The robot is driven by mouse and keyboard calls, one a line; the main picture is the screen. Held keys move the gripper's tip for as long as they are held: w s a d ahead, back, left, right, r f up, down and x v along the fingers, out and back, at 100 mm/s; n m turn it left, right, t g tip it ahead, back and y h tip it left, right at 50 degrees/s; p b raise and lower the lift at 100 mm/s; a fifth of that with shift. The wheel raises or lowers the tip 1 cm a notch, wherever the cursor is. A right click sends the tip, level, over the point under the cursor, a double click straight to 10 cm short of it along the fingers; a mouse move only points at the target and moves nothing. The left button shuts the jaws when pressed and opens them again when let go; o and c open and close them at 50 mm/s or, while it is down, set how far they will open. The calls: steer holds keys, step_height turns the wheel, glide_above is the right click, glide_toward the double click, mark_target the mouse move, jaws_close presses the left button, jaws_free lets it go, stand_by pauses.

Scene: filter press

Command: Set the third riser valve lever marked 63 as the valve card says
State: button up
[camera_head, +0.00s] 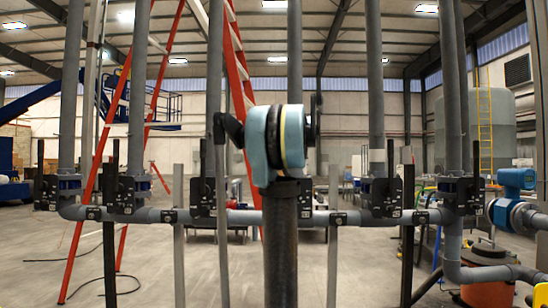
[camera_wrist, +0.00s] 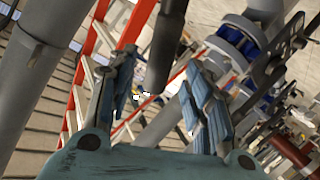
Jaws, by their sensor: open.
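In the head view, several grey risers stand in a row with black valve plates low on them. The third riser from the left (camera_head: 215,60) has a black plate (camera_head: 208,196) and a dark upright lever (camera_head: 203,155); the marking 63 is too small to read. My gripper (camera_wrist: 157,75) shows in the wrist view, open, its blue-padded fingers apart. A dark rod (camera_wrist: 166,45) reaches down from the top between the fingers in the picture; I cannot tell if it is the lever or touches them. A blue flanged valve (camera_wrist: 238,42) with a black plate (camera_wrist: 268,62) is right of the fingers. I cannot make out the valve card.
A grey horizontal pipe (camera_head: 160,215) joins the risers, with thin grey posts (camera_head: 333,235) in front. A red ladder (camera_head: 235,60) stands behind. At the right are a teal-blue fitting (camera_head: 515,180) and an orange object (camera_head: 488,288). Open concrete floor lies between and behind the pipes.

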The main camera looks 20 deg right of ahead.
steer(key=v, duration=0.6)
steer(key=shift+s, duration=0.35)
steer(key=shift+r, duration=0.1)
steer(key=s+a+f+g+y, duration=0.1)
steer(key=s+a+f+g, duration=0.1)
steer(key=s+a+f, duration=0.65)
steer(key=s+a+f+m+g+y, duration=0.1)
steer(key=s+a+f+g, duration=0.4)
steer(key=f, duration=0.6)
steer(key=s+a+f+y, duration=0.1)
steer(key=s+a+f, duration=0.4)
steer(key=a+f, duration=0.35)
steer(key=s+f+m+g+h, duration=0.4)
steer(key=s+f+m+g, duration=0.1)
steer(key=s+f, duration=2)
step_height(320, 180, down, 4)
steer(key=shift+f+g, duration=0.1)
steer(key=shift+g, duration=0.5)
steer(key=shift+d, duration=0.15)
